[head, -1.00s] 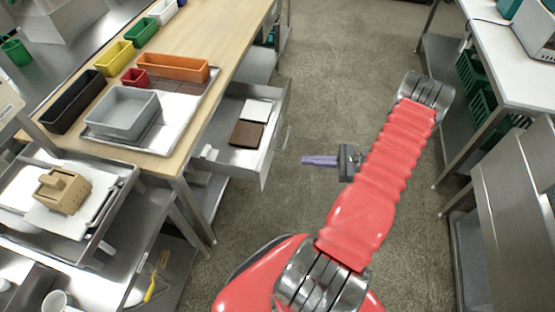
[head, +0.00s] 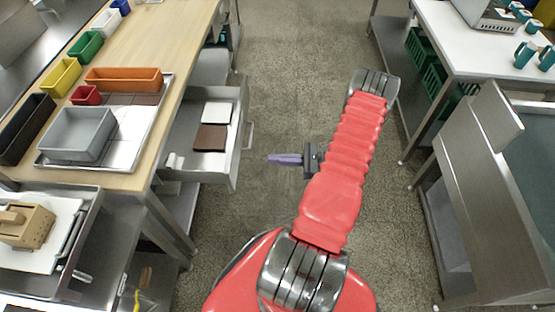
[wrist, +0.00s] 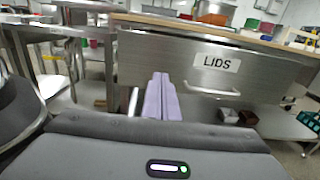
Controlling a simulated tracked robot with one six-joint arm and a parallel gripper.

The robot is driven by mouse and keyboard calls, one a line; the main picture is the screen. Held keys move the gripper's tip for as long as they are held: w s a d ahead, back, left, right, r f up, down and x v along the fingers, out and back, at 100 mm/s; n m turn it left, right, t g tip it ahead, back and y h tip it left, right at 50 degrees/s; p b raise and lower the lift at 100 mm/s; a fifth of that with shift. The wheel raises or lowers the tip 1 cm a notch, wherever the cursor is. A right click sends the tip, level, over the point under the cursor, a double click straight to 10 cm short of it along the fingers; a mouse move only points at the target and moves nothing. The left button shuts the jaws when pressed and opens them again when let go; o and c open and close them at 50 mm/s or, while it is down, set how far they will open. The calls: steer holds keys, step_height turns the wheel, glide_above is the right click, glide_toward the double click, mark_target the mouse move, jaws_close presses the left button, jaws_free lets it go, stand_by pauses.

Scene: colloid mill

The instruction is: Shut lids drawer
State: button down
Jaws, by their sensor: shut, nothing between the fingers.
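The lids drawer (head: 187,160) hangs under the wooden table and is pulled out toward the aisle. A white lid (head: 217,112) and a brown lid (head: 209,138) lie in it. In the wrist view its metal front (wrist: 165,66) carries a LIDS label and a bar handle (wrist: 212,91). My gripper (head: 270,158) has purple fingers, shut and empty, to the right of the drawer front and apart from it in the head view. In the wrist view the fingers (wrist: 161,98) point toward the left part of the drawer front, left of the handle.
The wooden table (head: 150,40) holds several coloured bins and a metal tray (head: 127,150) with a grey bin (head: 78,135). A steel cart (head: 85,195) stands at the lower left. A white table (head: 480,60) and a steel bench (head: 470,190) line the right. The aisle floor (head: 285,60) is clear.

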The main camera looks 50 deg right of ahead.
mark_target(236, 157)
steer(key=x, duration=1.1)
steer(key=shift+a, duration=0.2)
steer(key=shift+d, duration=0.15)
steer(key=shift+w, duration=0.1)
